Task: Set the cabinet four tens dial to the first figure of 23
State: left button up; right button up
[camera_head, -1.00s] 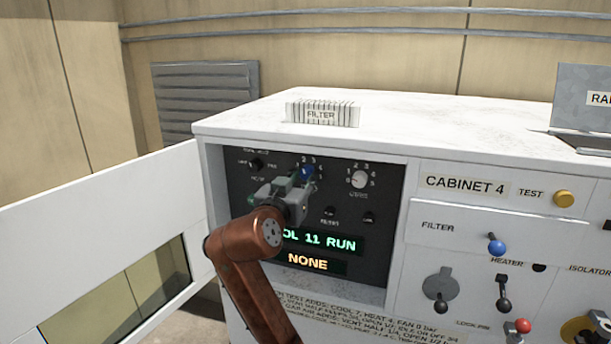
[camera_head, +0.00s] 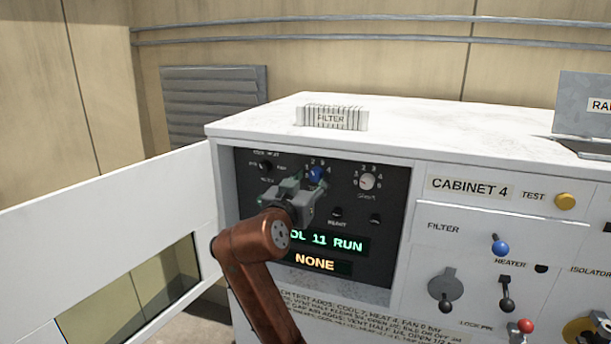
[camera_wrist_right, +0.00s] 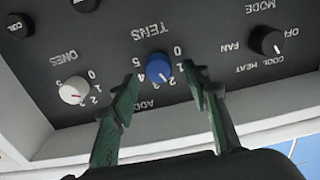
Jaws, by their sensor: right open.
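The blue tens dial (camera_head: 317,173) is on the black panel in the open bay of cabinet 4. It also shows in the right wrist view (camera_wrist_right: 158,68), upside down, with TENS lettering and figures around it. A small white mark shows on its edge, but I cannot tell for certain which figure it points to. My right gripper (camera_head: 308,185) is in front of the dial. In the wrist view its green fingers (camera_wrist_right: 160,77) are open, one on each side of the dial, with visible gaps. My left gripper is not in view.
The white ones dial (camera_wrist_right: 74,90) and black mode knob (camera_wrist_right: 266,41) flank the tens dial. The display (camera_head: 326,243) below reads 11 RUN and NONE, partly hidden by my arm. The open white door (camera_head: 110,235) stands at left. A filter block (camera_head: 332,117) sits on top.

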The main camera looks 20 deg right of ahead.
jog(key=v, duration=1.3)
jog(key=shift+w+a+r, duration=0.15)
jog(key=shift+a+r, duration=0.15)
jog(key=shift+a, duration=0.15)
